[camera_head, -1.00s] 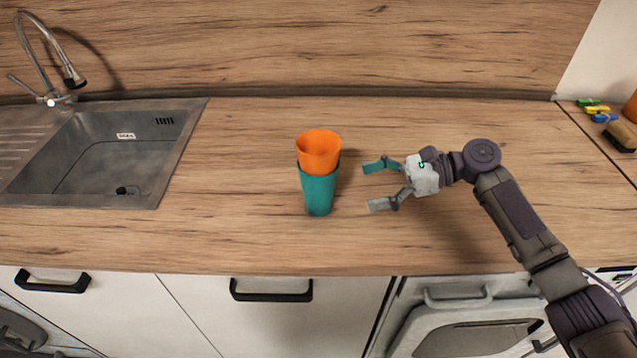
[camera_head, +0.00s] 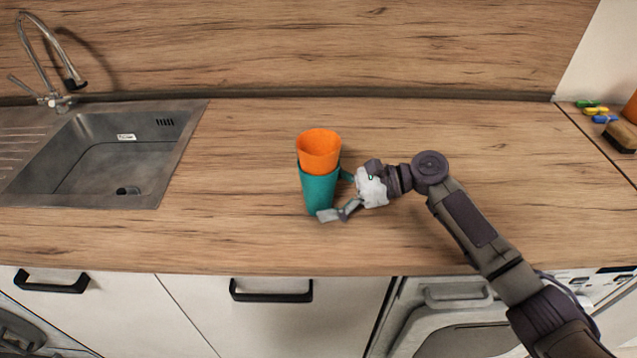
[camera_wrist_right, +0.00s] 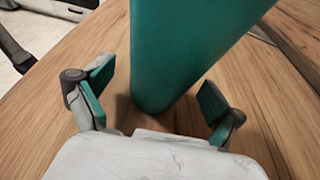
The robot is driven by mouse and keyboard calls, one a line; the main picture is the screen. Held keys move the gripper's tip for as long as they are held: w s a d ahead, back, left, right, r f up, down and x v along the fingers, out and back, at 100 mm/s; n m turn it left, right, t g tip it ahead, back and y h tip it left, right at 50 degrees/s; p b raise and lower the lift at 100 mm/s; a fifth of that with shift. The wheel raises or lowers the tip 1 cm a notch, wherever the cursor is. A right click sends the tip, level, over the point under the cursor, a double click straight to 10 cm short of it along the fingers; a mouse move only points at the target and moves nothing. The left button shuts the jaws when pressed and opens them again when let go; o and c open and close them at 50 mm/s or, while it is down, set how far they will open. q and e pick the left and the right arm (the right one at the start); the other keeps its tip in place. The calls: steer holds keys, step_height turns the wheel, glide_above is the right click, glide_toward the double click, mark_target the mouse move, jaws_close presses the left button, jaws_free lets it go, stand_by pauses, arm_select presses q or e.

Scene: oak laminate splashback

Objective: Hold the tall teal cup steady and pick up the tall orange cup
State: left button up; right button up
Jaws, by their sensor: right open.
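The teal cup (camera_head: 318,190) stands upright on the wooden counter, left of my right gripper. The orange cup (camera_head: 319,150) sits nested in its top, with its upper part showing above the teal rim. My right gripper (camera_head: 333,196) is open, with its fingers on either side of the teal cup's lower part. The right wrist view shows the teal cup (camera_wrist_right: 180,50) between the two spread fingers of the right gripper (camera_wrist_right: 150,98), with gaps beside it. The orange cup is out of the wrist view. My left gripper is not in view.
A steel sink (camera_head: 100,150) with a tap (camera_head: 50,70) lies at the left. Small coloured items (camera_head: 598,112) and a brush (camera_head: 621,136) lie at the far right. The counter (camera_head: 240,225) around the cups is otherwise clear.

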steer(key=c, duration=1)
steer(key=shift+c, duration=0.2)
